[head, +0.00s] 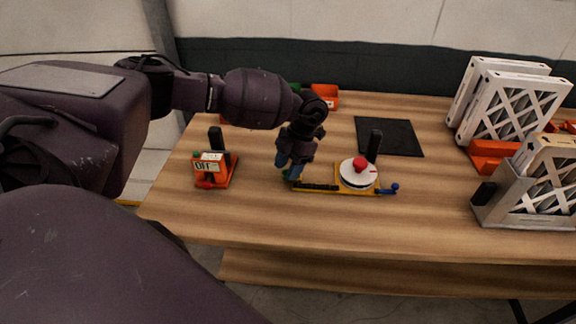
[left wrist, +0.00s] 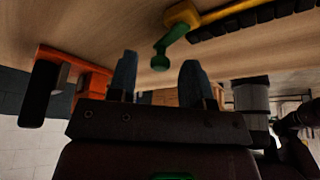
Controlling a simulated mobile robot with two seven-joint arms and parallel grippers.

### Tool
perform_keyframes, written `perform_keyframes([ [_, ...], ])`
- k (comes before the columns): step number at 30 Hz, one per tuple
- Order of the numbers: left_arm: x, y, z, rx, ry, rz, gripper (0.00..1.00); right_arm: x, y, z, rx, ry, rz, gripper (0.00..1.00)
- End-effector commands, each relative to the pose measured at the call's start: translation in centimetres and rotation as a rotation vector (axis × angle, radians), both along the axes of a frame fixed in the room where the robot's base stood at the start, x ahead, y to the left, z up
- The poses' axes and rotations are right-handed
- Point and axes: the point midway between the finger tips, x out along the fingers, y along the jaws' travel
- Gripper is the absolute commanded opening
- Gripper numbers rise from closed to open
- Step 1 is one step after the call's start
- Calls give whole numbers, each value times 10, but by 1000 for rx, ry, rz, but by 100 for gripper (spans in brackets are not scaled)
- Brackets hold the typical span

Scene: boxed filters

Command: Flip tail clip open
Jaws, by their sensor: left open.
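A yellow fixture (head: 344,183) lies on the table with a black ribbed strip (head: 316,187) and a white round dial (head: 358,176) with a red knob. A green clip lever (left wrist: 168,46) with a rounded end sticks out from its left end. A blue clip lever (head: 389,189) sits at its right end. Which lever is the tail clip is not marked. My left gripper (head: 287,172) is over the left end, mostly hiding the green lever in the head view. In the left wrist view, the gripper (left wrist: 157,68) is open and empty, with the green lever's end near and between its fingertips.
An orange stand (head: 225,176) with an OFF label is left of my left gripper. A black mat (head: 389,137) lies behind the fixture. White framed filters (head: 512,106) and a grey holder (head: 505,199) stand at right. Orange bins are at the back. The table's front is clear.

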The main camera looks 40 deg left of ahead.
Motion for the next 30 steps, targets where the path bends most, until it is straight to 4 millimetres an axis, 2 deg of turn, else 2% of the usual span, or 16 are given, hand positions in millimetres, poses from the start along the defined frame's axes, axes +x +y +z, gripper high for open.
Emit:
perform_keyframes([
  [4,2,-1,4,0,-1,0,46,-4,-1,-4,0,9,-2,43],
  [8,7,-2,17,0,-3,0,46,-8,-1,-9,0,21,-5,43],
  [21,34,-10,85,0,-2,1,46,-10,-1,-16,0,26,-5,43],
  [30,40,-12,100,-1,0,0,46,-2,0,-11,0,7,0,43],
])
